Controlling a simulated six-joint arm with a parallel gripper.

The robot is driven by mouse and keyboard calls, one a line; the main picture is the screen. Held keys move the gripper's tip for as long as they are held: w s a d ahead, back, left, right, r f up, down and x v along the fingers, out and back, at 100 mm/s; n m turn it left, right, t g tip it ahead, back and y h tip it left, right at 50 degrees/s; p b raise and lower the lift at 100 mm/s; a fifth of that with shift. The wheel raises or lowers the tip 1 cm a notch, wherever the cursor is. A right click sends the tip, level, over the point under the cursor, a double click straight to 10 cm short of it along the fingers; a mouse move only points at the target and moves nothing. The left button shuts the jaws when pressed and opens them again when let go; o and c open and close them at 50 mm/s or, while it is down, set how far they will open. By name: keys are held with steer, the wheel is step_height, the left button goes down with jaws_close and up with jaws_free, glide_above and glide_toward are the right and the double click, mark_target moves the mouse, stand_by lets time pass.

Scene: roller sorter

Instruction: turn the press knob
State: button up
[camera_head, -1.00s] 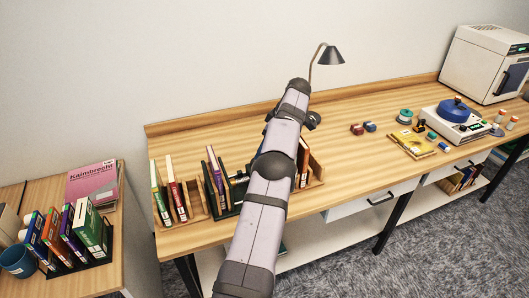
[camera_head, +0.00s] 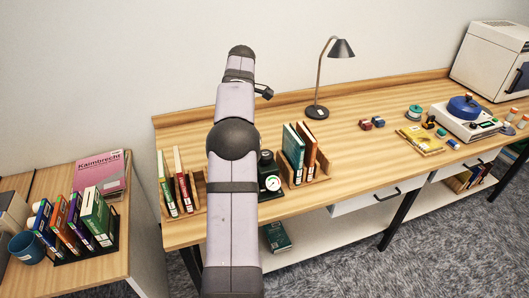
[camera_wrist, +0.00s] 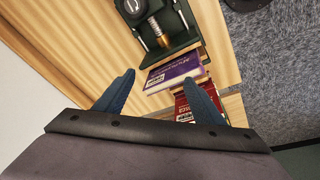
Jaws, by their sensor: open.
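The press is a dark green frame (camera_wrist: 182,38) at the top of the wrist view, with a metal screw (camera_wrist: 157,27) and a rounded, shiny part (camera_wrist: 133,6) that may be its knob, cut by the picture's edge. A purple book (camera_wrist: 173,72) lies at the frame's near end. In the head view, a dark part with a white gauge (camera_head: 272,183) shows right of my arm; the rest of the press is hidden behind the arm. My gripper (camera_wrist: 160,97) is open, its blue fingers apart and empty, short of the screw. In the head view its fingers are not clear.
A black lamp (camera_head: 317,112) stands behind. A red book (camera_wrist: 197,103) shows near my right finger. Bench space before the lamp is clear.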

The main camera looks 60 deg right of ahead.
mark_target(265, 153)
steer(key=s+d+f+m+g+h, duration=0.1)
steer(key=s+d+f+m+h, duration=0.1)
steer(key=m, duration=0.8)
steer(key=s+d+f+m+g+h, duration=0.1)
steer(key=s+d+f+m+g, duration=0.1)
steer(key=m, duration=0.8)
step_height(265, 153, down, 2)
steer(key=s+d, duration=0.1)
steer(key=s, duration=0.1)
steer(key=shift+s+d+h, duration=0.35)
steer(key=shift+h, duration=0.05)
steer(key=shift+f, duration=0.2)
steer(key=shift+p+x, duration=1.7)
steer(key=shift+x, duration=1.9)
steer(key=c, duration=1.1)
